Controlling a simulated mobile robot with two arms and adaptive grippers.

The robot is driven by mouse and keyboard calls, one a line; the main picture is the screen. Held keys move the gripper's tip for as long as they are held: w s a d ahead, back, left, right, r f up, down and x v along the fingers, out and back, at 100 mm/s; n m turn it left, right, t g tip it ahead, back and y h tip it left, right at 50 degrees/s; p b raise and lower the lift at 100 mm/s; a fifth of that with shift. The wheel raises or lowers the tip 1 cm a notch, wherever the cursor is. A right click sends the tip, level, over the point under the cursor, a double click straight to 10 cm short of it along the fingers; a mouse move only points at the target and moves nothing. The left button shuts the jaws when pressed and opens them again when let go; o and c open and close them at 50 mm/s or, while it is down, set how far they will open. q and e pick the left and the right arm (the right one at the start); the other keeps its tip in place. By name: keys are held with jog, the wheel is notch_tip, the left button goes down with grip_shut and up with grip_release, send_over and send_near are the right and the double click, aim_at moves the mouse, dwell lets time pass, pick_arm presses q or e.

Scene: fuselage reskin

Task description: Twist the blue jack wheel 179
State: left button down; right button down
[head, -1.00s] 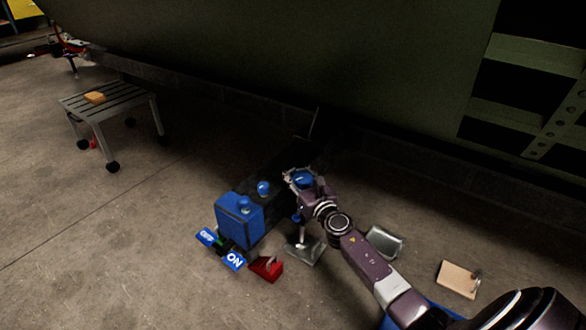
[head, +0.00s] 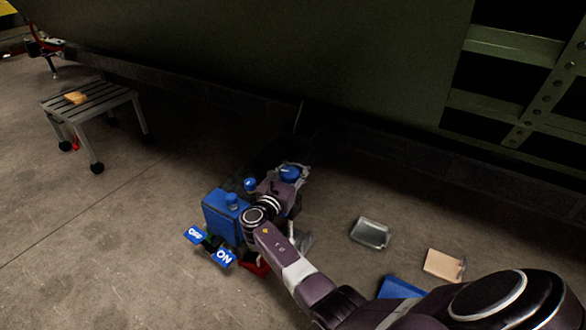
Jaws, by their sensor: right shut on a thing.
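The blue jack wheel (head: 290,173) is a small round blue knob at the right end of the dark jack, beside the fuselage. My right gripper (head: 293,176) is shut on it, with the fingers around its rim. My right wrist and forearm come in from the lower right and cover part of the jack below the wheel. My left gripper is not in view.
A blue box (head: 223,218) with blue knobs stands left of my wrist, with ON and OFF labels (head: 224,257) before it. A red block (head: 255,268) is partly hidden. A metal tray (head: 370,233) and tan board (head: 444,265) lie right. A slatted stool (head: 108,99) stands left.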

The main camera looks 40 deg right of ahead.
jog(key=shift+s+d+f+m+g+h+b, duration=0.15)
jog(key=shift+s+m+g+h+b, duration=0.2)
jog(key=shift+m+g+h+b, duration=0.5)
jog(key=shift+s+d+f+m+g+h+b, duration=0.15)
jog(key=shift+s+m+g+b, duration=0.3)
jog(key=shift+g, duration=0.8)
jog(key=shift+r+m, duration=0.1)
jog(key=shift+m, duration=0.2)
jog(key=c, duration=1.5)
grip_release()
jog(key=shift+r, duration=0.1)
jog(key=shift+w, duration=0.1)
jog(key=v, duration=1.2)
jog(key=shift+o, duration=0.5)
